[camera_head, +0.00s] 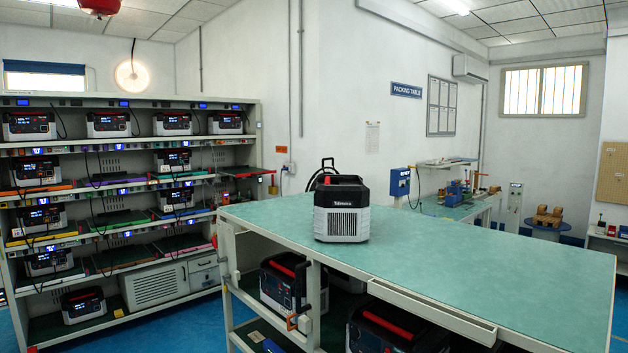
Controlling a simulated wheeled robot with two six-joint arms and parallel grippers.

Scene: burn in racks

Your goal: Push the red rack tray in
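A red tray (248,171) lies on a middle shelf at the right end of the grey rack (256,130). Its right part appears to stick out past the rack's end post, and a small dark piece sits near its outer end. The tray is small and far off, so I cannot tell exactly how far out it stands. A narrow red or orange tray edge (30,188) also shows on the left side of the rack, under a power unit. Neither of my grippers shows in this view.
A green-topped table (450,250) fills the foreground right, with a black and grey power unit (341,210) on it and more units on its lower shelf. Blue floor (185,325) is clear between rack and table. Several units stand on the rack.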

